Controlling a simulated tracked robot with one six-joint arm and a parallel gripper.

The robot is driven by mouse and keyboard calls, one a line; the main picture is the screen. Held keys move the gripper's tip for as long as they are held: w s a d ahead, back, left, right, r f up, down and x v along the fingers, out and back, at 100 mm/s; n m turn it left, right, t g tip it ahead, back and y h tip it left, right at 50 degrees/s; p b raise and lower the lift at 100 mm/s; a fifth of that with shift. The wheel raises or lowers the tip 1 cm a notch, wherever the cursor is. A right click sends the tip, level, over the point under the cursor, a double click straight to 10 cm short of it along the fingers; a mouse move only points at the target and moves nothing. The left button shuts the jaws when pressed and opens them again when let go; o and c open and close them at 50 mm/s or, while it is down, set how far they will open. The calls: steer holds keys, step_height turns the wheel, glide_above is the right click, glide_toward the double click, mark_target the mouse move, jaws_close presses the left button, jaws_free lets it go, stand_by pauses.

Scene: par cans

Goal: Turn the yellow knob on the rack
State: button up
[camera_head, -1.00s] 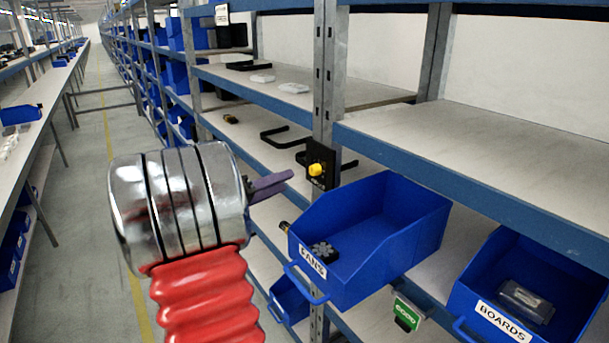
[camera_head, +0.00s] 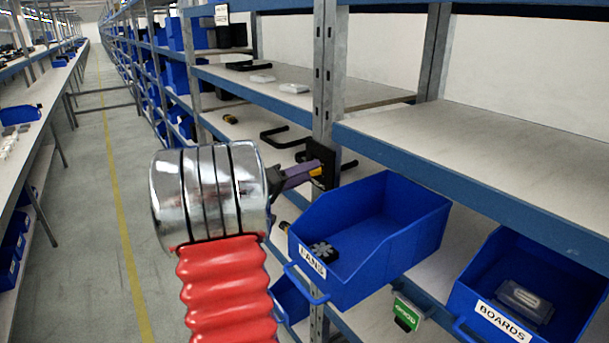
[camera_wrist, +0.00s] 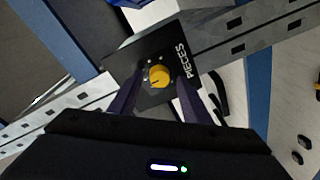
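The yellow knob (camera_wrist: 158,76) sits on a black plate (camera_wrist: 122,58) marked "PIECES", fixed to the grey metal upright of the rack (camera_head: 327,75). In the wrist view the knob shows between and just beyond the fingertips of my gripper (camera_wrist: 156,84). The two purple fingers are apart, one on each side of the knob, and I see no clear contact. In the head view my gripper (camera_head: 308,172) reaches the black plate from the left, and its fingers hide most of the knob.
A blue bin labelled "FANS" (camera_head: 420,235) hangs just right of and below the plate, close to my gripper. A blue bin labelled "BOARDS" (camera_head: 560,262) is farther right. A green tag (camera_head: 406,313) hangs below. The aisle floor (camera_head: 95,200) at left is clear.

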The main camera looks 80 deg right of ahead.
steer(key=c, duration=1)
steer(key=shift+a, duration=0.1)
steer(key=shift+n, duration=0.3)
steer(key=shift+w+d+f+n+y, duration=0.1)
steer(key=shift+n+y, duration=0.4)
steer(key=shift+n, duration=3.05)
steer(key=shift+w+d+n+y, duration=0.1)
steer(key=shift+n+y, duration=0.4)
steer(key=shift+n, duration=3.05)
